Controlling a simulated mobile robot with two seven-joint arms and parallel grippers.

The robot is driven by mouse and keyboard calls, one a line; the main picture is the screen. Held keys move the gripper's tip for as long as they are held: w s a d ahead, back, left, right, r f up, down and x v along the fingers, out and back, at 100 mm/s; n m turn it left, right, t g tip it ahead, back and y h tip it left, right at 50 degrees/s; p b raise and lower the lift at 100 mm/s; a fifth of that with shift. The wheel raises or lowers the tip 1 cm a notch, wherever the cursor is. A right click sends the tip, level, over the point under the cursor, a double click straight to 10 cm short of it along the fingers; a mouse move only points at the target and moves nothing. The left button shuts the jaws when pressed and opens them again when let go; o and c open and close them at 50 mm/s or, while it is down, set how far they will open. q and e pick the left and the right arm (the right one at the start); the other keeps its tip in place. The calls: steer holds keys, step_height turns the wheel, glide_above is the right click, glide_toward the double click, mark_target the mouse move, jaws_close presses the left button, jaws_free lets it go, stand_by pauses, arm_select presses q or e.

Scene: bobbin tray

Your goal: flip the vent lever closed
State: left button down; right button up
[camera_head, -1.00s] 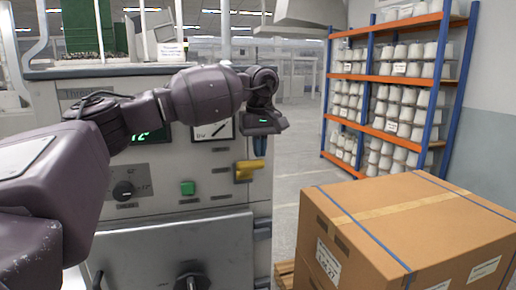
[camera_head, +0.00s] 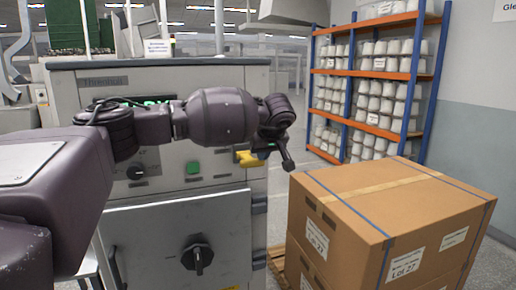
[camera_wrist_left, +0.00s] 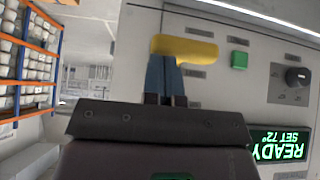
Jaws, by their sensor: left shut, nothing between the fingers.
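The vent lever is a yellow handle (camera_head: 248,158) on the grey machine front, to the right of a green button. It lies roughly level. In the left wrist view the yellow handle (camera_wrist_left: 186,50) lies across the top middle, just beyond my fingertips. My left gripper (camera_wrist_left: 165,62) has its blue fingers together, with nothing between them. The tips reach the handle's edge; I cannot tell whether they touch it. In the head view my left wrist hangs just above and right of the lever and hides part of the fingers. My right gripper is not in view.
The machine front has a green button (camera_head: 193,167), a dark knob (camera_head: 135,172) and a lower door with a black handle (camera_head: 197,257). A lit display (camera_wrist_left: 281,145) reads READY. A cardboard box (camera_head: 400,200) stands at the right, before shelves of white bobbins (camera_head: 370,85).

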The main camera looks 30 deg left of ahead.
arm_select(q)
step_height(320, 180, down, 9)
steer(key=b, duration=0.1)
steer(key=shift+w+a, duration=0.15)
steer(key=shift+w, duration=0.05)
stand_by(0.5)
steer(key=shift+f, duration=0.1)
